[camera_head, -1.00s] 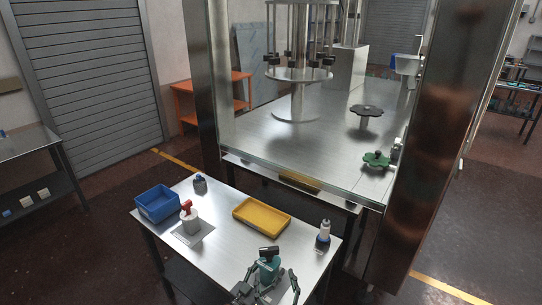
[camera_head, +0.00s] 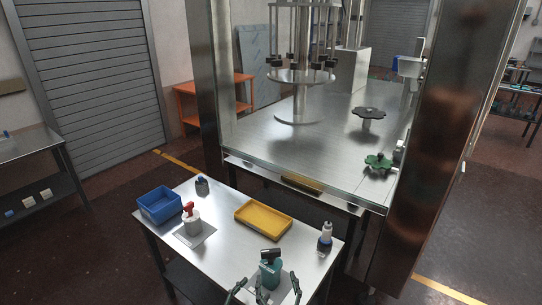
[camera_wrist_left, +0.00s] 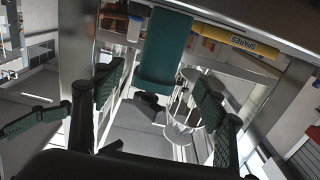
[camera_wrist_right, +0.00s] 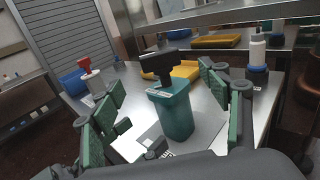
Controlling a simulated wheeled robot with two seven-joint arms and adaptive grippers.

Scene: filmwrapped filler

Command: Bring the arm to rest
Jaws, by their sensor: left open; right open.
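A teal bottle (camera_head: 270,273) with a black head stands upright on a pale sheet at the near right of the metal table. My right gripper (camera_head: 267,289) is open at the bottom edge of the head view, its fingers spread to either side of the bottle's near side. In the right wrist view the bottle (camera_wrist_right: 174,112) stands ahead between the open fingers, apart from them. My left gripper (camera_wrist_left: 158,95) shows only in the left wrist view, open.
The table also holds a blue bin (camera_head: 160,205), a red-topped white container (camera_head: 191,221), a small dark container (camera_head: 202,187), a yellow tray (camera_head: 263,219) and a white-and-blue bottle (camera_head: 325,238).

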